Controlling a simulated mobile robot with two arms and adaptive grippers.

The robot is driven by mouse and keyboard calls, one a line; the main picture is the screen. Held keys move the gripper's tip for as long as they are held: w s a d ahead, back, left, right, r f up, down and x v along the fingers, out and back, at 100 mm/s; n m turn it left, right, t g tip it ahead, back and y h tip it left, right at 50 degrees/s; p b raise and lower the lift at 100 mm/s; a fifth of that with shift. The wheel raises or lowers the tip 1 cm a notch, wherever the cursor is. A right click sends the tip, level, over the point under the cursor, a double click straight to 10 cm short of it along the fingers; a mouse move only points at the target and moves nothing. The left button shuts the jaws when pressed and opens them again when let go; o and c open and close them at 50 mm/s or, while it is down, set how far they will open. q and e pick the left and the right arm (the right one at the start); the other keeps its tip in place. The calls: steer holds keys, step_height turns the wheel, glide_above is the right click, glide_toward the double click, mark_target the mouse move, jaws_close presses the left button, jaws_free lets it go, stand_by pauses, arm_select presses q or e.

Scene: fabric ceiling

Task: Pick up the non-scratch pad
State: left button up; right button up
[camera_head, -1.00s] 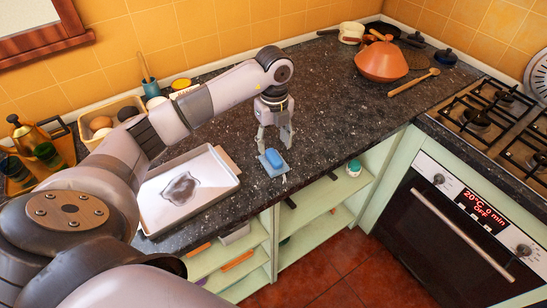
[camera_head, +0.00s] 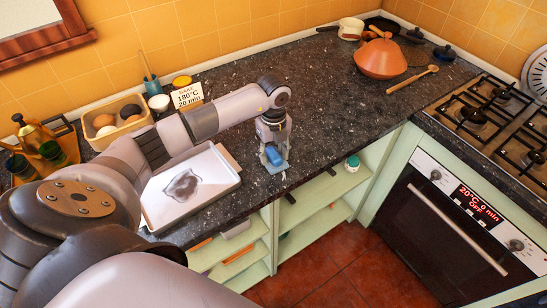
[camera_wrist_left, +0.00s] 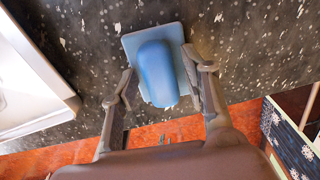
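The non-scratch pad is a rounded blue block (camera_wrist_left: 157,72) on a flat light-blue square dish (camera_wrist_left: 171,35). In the head view the pad (camera_head: 273,157) is near the counter's front edge, right of the baking tray, and partly covered by my gripper. My left gripper (camera_head: 275,160) is low over it, pointing down. In the left wrist view the gripper (camera_wrist_left: 160,73) is open, one finger on each side of the pad, with gaps visible between fingers and pad. My right gripper is not in view.
A baking tray (camera_head: 157,205) with a dark patch lies left of the gripper. Behind it are a box of eggs (camera_head: 103,124) and a recipe card (camera_head: 187,97). An orange tagine (camera_head: 380,60) and wooden spoon (camera_head: 412,80) are far right. The counter between is clear.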

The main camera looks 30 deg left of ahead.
arm_select(q)
jaws_close()
stand_by(0.3)
steer(key=shift+w+r, duration=0.1)
steer(key=shift+r, duration=0.6)
step_height(320, 180, up, 13)
steer(key=b, duration=0.4)
step_height(320, 180, up, 6)
steer(key=p, duration=0.1)
glide_above(274, 152)
steer(key=shift+f, duration=0.2)
